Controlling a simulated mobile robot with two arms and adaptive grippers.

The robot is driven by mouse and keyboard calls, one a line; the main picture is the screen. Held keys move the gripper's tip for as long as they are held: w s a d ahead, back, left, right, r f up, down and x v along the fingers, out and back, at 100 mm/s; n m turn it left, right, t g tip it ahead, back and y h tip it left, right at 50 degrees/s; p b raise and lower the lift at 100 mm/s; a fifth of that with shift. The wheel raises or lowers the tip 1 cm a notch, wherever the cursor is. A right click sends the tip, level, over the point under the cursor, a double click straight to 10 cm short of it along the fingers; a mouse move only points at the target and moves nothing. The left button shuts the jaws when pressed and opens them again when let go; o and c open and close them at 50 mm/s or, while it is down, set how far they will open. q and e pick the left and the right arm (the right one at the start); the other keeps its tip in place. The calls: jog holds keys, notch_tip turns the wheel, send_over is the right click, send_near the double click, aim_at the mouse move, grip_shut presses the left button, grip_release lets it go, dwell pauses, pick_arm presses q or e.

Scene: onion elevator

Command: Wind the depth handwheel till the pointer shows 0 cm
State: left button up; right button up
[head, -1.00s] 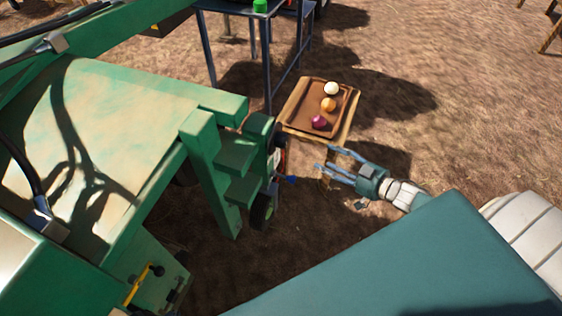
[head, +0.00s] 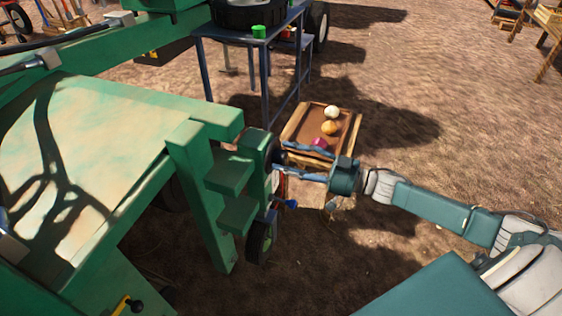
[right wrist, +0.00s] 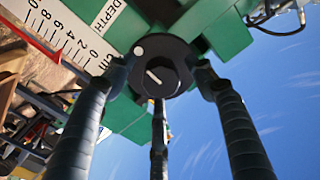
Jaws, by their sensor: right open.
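The black depth handwheel (right wrist: 148,82) faces me in the right wrist view, with a white dot near its rim and a pale bar at its hub. It sits on the green machine (head: 230,176). My right gripper (right wrist: 162,82) is open, its dark fingers spread around the wheel with tips near the rim; I cannot tell whether they touch. In the head view the right gripper (head: 280,158) reaches left to the machine's side. The white DEPTH cm scale (right wrist: 72,32) is left of the wheel. A red strip (right wrist: 36,44) runs beside it; the pointer's reading is unclear. My left gripper is out of view.
A wooden tray (head: 292,124) with a white, an orange and a purple onion lies just behind my right gripper. A blue table (head: 262,42) stands behind. Ground to the right is open.

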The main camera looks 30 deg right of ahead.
jog(key=shift+x, duration=1.05)
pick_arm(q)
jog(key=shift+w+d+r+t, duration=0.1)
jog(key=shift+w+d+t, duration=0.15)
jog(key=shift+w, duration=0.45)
pick_arm(e)
jog(key=c, duration=1.1)
jog(key=shift+f, duration=0.1)
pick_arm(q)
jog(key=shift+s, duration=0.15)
